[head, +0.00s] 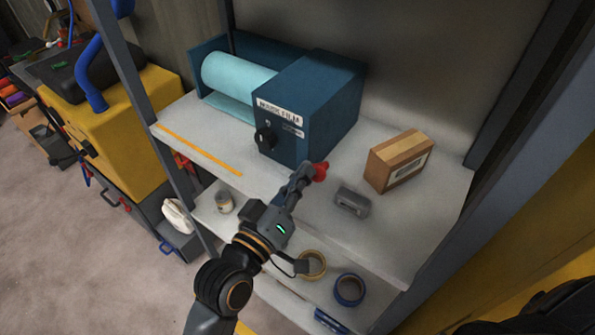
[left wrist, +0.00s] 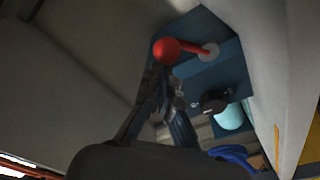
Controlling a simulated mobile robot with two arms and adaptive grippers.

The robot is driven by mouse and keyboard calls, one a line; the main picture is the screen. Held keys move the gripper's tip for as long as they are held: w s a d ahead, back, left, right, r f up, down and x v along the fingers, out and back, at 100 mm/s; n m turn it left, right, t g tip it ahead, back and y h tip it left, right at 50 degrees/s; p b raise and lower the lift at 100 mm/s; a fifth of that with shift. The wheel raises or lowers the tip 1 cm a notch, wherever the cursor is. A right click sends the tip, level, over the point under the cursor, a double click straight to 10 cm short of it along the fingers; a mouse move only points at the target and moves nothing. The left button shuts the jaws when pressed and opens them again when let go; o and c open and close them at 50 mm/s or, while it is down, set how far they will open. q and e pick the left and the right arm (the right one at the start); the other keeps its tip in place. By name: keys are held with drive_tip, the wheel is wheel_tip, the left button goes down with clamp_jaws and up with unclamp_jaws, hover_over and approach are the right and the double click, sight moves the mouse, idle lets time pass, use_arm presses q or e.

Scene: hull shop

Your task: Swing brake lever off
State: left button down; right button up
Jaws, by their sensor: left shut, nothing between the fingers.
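The blue masking film dispenser (head: 308,105) stands on the upper shelf with a roll of light teal film (head: 235,74) at its left. The brake lever's red ball knob (head: 320,170) shows at the box's lower right in the head view. In the left wrist view the red lever (left wrist: 190,46) runs from a pale round pivot on the blue box to the red ball (left wrist: 167,50). My left gripper (head: 303,174) is shut and empty, its fingertips (left wrist: 160,82) close beside the ball; I cannot tell if they touch it. My right gripper is out of view.
A grey tool (head: 352,201) and a cardboard box (head: 398,160) lie right of the dispenser on the shelf (head: 425,215). A black knob (head: 265,138) is on the dispenser's front. Tape rolls (head: 350,289) sit on the lower shelf. A shelf post (head: 130,85) stands at left.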

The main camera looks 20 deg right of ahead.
use_arm(q)
drive_tip(key=m, duration=0.1)
drive_tip(key=s+f+m, duration=0.1)
drive_tip(key=d+m, duration=0.1)
drive_tip(key=m, duration=0.1)
drive_tip(key=shift+s+f+h, duration=0.2)
drive_tip(key=shift+f+h, duration=0.05)
drive_tip(key=shift+h, duration=0.05)
drive_tip(key=shift+s+d+f+m+g, duration=0.15)
drive_tip(key=shift+f+m+g, duration=0.1)
drive_tip(key=shift+m, duration=0.35)
drive_tip(key=shift+s+d+f+m+g, duration=0.1)
drive_tip(key=shift+f+m+g, duration=0.1)
drive_tip(key=shift+m, duration=0.4)
drive_tip(key=shift+p, duration=0.3)
